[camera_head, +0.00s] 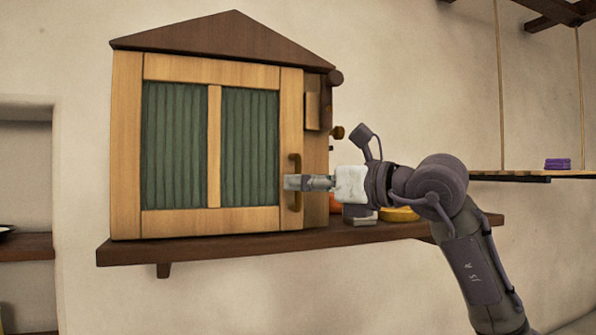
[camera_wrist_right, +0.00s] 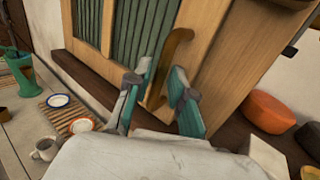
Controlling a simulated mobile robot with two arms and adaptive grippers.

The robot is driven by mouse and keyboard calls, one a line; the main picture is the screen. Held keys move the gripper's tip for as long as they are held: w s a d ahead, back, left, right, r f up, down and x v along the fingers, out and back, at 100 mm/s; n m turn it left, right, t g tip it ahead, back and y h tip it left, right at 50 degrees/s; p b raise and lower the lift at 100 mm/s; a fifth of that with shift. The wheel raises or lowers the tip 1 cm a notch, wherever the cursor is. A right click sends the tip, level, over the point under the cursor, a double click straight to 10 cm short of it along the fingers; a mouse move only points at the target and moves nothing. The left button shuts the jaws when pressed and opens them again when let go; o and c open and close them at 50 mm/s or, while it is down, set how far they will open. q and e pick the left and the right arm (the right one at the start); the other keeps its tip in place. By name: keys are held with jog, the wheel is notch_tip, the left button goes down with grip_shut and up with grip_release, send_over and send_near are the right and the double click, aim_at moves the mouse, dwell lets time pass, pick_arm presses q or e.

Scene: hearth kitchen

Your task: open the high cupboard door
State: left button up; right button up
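The high cupboard (camera_head: 125,150) has a wooden door (camera_head: 215,150) with green pleated panels, and it appears shut. A curved vertical handle (camera_head: 294,163) is on the door's right side. It also shows in the right wrist view as a brass-coloured bar (camera_wrist_right: 174,52). My right gripper (camera_head: 291,183) is at the handle's lower half. In the right wrist view, its two teal fingers (camera_wrist_right: 163,84) stand apart, one on each side of the handle, with gaps visible. Whether either finger touches it I cannot tell. My left gripper is in neither view.
The cupboard stands on a dark wall shelf (camera_head: 220,253). Orange round things (camera_wrist_right: 268,112) sit right of the cupboard. Below at left are plates (camera_wrist_right: 58,100), a mug (camera_wrist_right: 45,149) and a green vessel (camera_wrist_right: 22,70). Another shelf (camera_head: 520,175) is at right. Space before the door looks clear.

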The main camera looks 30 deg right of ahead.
jog(key=shift+w+a, duration=0.2)
jog(key=shift+w, duration=0.35)
jog(key=shift+s, duration=0.1)
grip_shut()
jog(key=shift+s, duration=0.1)
